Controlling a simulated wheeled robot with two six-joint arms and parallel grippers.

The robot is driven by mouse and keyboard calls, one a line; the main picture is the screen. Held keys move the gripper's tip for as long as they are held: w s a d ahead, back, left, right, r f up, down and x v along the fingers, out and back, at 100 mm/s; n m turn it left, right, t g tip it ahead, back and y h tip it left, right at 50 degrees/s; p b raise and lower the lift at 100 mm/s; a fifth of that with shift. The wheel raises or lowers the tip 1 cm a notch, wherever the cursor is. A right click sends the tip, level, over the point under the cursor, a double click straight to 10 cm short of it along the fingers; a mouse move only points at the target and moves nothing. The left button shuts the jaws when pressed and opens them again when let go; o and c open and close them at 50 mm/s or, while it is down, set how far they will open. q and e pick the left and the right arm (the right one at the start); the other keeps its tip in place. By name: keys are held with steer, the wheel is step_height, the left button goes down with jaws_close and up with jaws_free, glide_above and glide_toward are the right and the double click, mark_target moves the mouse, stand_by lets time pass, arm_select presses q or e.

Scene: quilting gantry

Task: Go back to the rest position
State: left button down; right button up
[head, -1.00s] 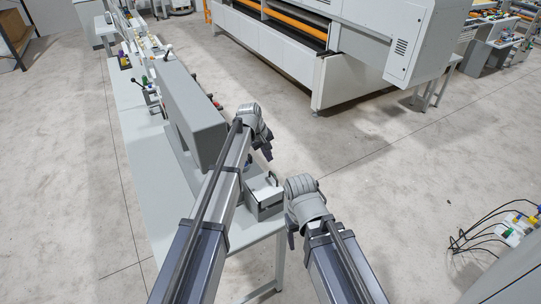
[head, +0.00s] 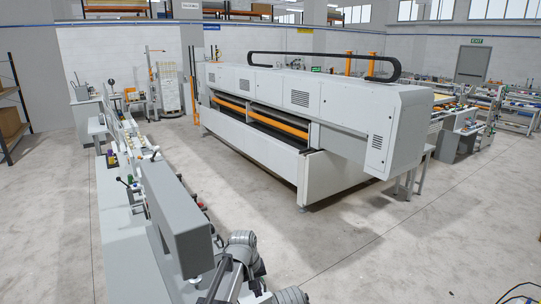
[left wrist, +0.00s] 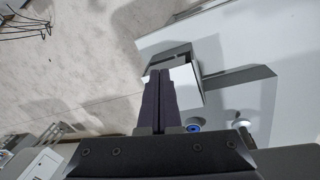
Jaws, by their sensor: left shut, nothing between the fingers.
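My left gripper (head: 254,282) is low in the head view, beside the front end of the long grey machine housing (head: 180,220). In the left wrist view, the left gripper (left wrist: 160,74) has its two dark fingers together with nothing between them. Its tips overlap the view of a small grey box with a white top (left wrist: 187,84) on the pale bench; whether they touch is unclear. My right arm shows only a rounded wrist part at the bottom edge of the head view; its gripper is out of frame.
A pale bench (head: 118,255) with small devices runs along the left. A large white quilting machine (head: 250,140) with orange bars stands beyond.

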arm_select(q)
steer(key=s+f+m+y+b, duration=0.1)
steer(key=s+f+m+b, duration=0.2)
steer(key=s+f+b, duration=0.3)
steer(key=s+a+f+m+g+y+b, duration=0.1)
steer(key=s+f+m+b, duration=0.3)
steer(key=s+f, duration=0.5)
steer(key=s+y+b, duration=0.1)
steer(key=s+b, duration=0.1)
steer(key=s, duration=0.5)
steer(key=shift+a, duration=0.2)
